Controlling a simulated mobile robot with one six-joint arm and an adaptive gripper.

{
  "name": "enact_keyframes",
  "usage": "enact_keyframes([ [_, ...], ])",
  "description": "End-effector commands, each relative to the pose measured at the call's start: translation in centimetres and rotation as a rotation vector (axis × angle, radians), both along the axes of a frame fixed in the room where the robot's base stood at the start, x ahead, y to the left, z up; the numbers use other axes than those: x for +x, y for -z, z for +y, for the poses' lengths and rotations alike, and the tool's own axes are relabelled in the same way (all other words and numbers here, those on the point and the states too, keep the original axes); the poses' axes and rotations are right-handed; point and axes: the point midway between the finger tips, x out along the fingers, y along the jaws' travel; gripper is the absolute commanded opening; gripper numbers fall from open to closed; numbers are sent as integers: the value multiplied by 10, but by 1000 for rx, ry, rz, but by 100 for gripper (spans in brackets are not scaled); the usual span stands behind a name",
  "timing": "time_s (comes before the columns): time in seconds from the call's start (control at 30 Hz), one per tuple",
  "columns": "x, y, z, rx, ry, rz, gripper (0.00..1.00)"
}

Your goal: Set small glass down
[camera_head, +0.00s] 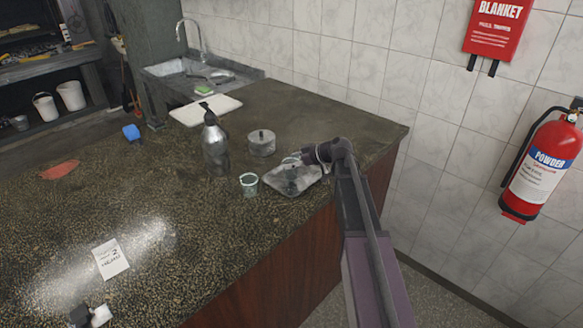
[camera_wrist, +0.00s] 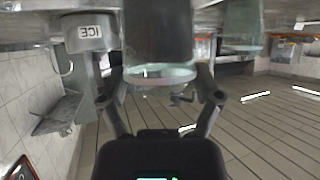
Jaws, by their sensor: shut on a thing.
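My gripper (camera_head: 300,160) is shut on a small clear glass (camera_head: 290,172) at the right edge of the counter. The glass is over a small metal tray (camera_head: 271,181); I cannot tell whether its base touches the tray. In the wrist view, which looks upside down, the held glass (camera_wrist: 160,45) is between my gripper's fingers (camera_wrist: 160,85), its rim toward the picture's bottom. A second glass (camera_head: 249,185) stands on the counter just left of the tray. It also shows in the wrist view (camera_wrist: 243,18).
A lidded metal ice container (camera_head: 262,143) stands behind the tray, its label reading ICE in the wrist view (camera_wrist: 90,32). A metal siphon bottle (camera_head: 215,150) is left of it. A white board (camera_head: 205,110) lies near the sink.

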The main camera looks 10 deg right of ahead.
Motion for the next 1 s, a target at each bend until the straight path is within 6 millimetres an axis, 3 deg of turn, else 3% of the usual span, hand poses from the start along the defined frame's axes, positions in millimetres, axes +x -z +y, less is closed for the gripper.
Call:
enact_keyframes([
  [0.63, 0, 9, 0, 1, 0, -1, 23],
  [0.67, 0, 9, 0, 0, 0, 0, 85],
  [0.7, 0, 8, 0, 0, 0, 0, 97],
  [1.0, 0, 8, 0, 0, 0, 0, 100],
])
